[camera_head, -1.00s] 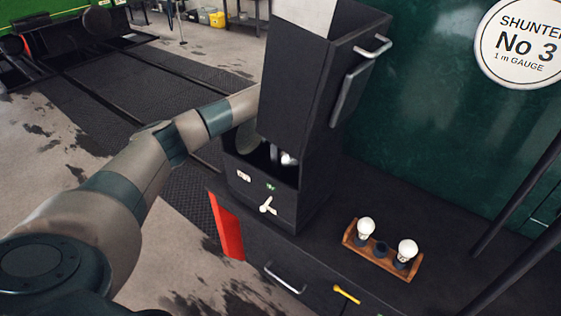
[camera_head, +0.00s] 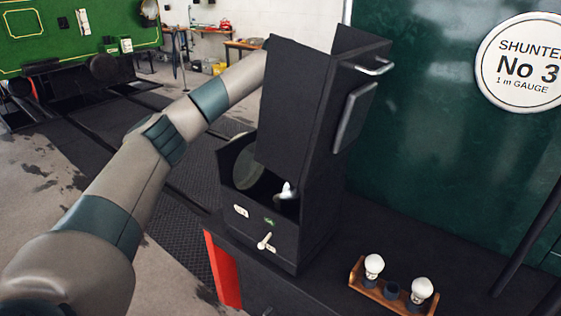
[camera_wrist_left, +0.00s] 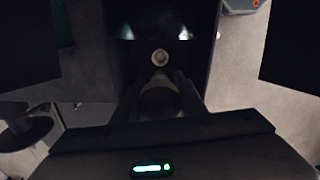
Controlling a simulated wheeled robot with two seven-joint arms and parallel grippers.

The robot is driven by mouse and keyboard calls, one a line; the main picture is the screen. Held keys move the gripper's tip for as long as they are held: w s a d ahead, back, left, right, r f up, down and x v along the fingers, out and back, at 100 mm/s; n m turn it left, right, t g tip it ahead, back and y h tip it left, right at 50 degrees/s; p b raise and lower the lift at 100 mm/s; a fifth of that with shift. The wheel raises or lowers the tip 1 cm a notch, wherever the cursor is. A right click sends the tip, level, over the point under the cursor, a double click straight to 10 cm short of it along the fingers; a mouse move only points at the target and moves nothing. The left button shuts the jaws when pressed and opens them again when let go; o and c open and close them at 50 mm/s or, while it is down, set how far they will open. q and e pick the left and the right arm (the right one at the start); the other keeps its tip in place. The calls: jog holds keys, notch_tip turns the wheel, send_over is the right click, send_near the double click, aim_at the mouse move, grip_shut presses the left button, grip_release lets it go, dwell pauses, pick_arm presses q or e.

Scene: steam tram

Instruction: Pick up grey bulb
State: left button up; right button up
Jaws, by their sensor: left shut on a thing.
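A dark lamp housing (camera_head: 295,110) stands on the dark ledge. Its open lower part shows a round reflector or glass (camera_head: 249,171) and a small pale object (camera_head: 287,190) that I cannot identify surely. My left arm reaches behind the housing, which hides the gripper in the head view. In the left wrist view, my left gripper (camera_wrist_left: 158,86) is shut on a rounded grey bulb (camera_wrist_left: 160,100), which is dim. A pale round ring (camera_wrist_left: 160,57), perhaps a socket, lies just beyond it inside the housing. My right gripper is not in view.
A wooden rack (camera_head: 368,291) right of the housing holds two white bulbs (camera_head: 374,266) (camera_head: 421,290) with an empty dark holder (camera_head: 392,290) between them. A lever (camera_head: 265,242) is on the housing front. A red panel (camera_head: 224,270) stands at the ledge's left edge.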

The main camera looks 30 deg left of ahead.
pick_arm(q)
jog(key=shift+r, duration=0.4)
dwell(0.3)
jog(key=shift+r+p, duration=0.95)
